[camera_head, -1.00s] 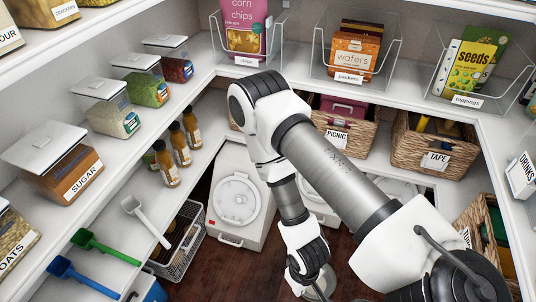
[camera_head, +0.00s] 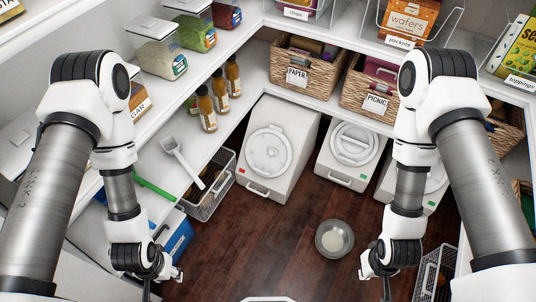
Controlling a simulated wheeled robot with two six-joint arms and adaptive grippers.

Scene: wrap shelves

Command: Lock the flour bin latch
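Three white bins with round lids stand on the floor under the shelves. The left bin (camera_head: 282,182) has a red mark at its front left. The middle bin (camera_head: 340,171) has a small green mark on its front. The right bin (camera_head: 433,199) is partly hidden behind my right arm. No flour label is readable, so I cannot tell which is the flour bin. My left gripper (camera_head: 163,282) hangs at the lower left and my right gripper (camera_head: 375,281) at the lower right. Both have their fingers spread, appear empty and are apart from the bins; their lower ends are near the picture's edge.
A metal bowl with pale contents (camera_head: 334,239) stands on the floor. A wire basket (camera_head: 211,184) is left of the bins. A white scoop (camera_head: 182,160) and bottles (camera_head: 207,110) sit on the left shelf.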

